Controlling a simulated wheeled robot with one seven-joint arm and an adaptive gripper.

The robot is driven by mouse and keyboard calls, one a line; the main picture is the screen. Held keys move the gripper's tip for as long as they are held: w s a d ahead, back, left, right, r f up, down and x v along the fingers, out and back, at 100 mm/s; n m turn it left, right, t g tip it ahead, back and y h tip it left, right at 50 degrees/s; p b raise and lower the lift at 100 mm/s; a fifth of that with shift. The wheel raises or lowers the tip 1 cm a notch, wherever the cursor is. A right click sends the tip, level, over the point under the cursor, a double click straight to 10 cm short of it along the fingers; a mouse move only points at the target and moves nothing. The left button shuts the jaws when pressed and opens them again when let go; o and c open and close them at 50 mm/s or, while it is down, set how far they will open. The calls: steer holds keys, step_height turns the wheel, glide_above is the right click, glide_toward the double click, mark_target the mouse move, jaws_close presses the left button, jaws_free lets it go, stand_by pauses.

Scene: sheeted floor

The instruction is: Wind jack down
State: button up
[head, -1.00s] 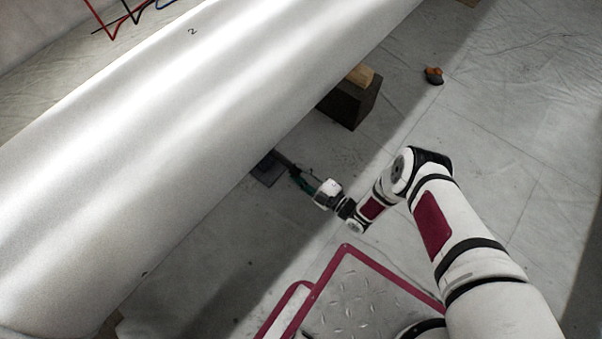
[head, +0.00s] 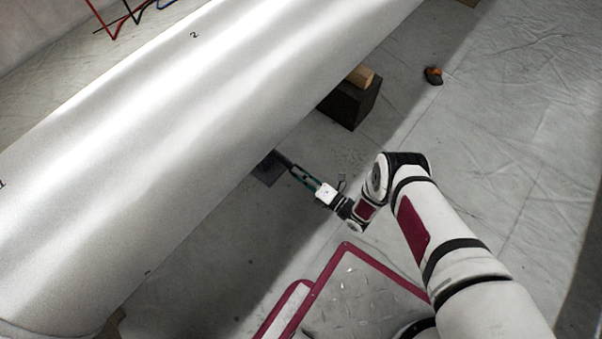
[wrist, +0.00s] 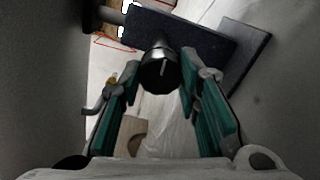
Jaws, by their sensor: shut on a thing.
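The jack shows in the head view as a dark base plate (head: 268,169) on the floor at the lower edge of a big white cylinder (head: 190,120). A dark bar (head: 284,160) runs from it to my gripper (head: 299,173). In the wrist view, the jack's round dark end (wrist: 160,72) sits between the tips of my gripper's teal fingers (wrist: 160,88). The fingers are shut on it. Dark flat plates (wrist: 205,38) of the jack lie behind it. The jack's upper part is hidden under the cylinder in the head view.
A dark block (head: 352,105) with a wooden piece (head: 360,76) stands beside the cylinder. A small orange and black object (head: 433,75) lies on the sheeted floor. Red and dark cables (head: 122,18) are beyond the cylinder. The floor to the right is clear.

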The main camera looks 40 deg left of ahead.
steer(key=n, duration=1.3)
steer(key=shift+f+b, duration=0.15)
steer(key=shift+b, duration=0.15)
steer(key=shift+d+n, duration=0.1)
steer(key=shift+n, duration=0.3)
steer(key=o, duration=1.1)
steer(key=shift+o, duration=0.2)
step_height(320, 180, up, 10)
